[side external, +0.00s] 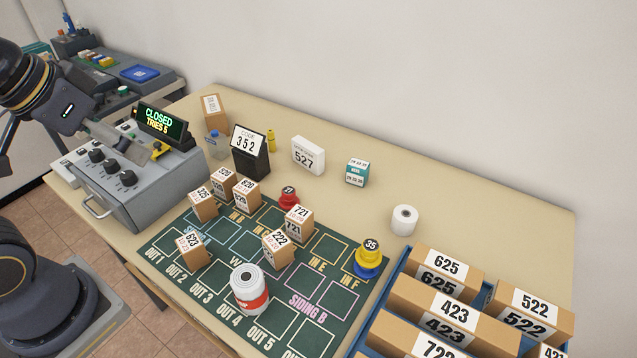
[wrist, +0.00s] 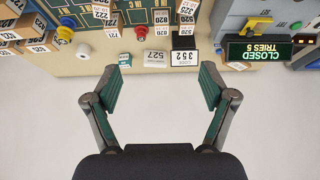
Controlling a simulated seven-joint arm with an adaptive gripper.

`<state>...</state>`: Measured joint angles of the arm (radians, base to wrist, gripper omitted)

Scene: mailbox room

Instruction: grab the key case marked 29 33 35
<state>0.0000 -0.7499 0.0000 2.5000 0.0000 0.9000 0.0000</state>
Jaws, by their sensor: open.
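The key case (side external: 357,172) is a small teal and white box standing on the table's back part, right of the white 527 box. Its printed numbers are too small to read surely. In the wrist view the teal case (wrist: 124,59) appears upside down, close to the left fingertip in the picture. My gripper (wrist: 162,78) is open, with its two fingers spread wide and nothing between them. In the side view my arm is at the far left, over the grey control box, well away from the case.
The white 527 box (side external: 308,155) and the 352 code stand (side external: 250,150) are left of the case. A white paper roll (side external: 404,220) stands to its right. A green mat (side external: 215,285) with numbered boxes lies in front. The wall is behind.

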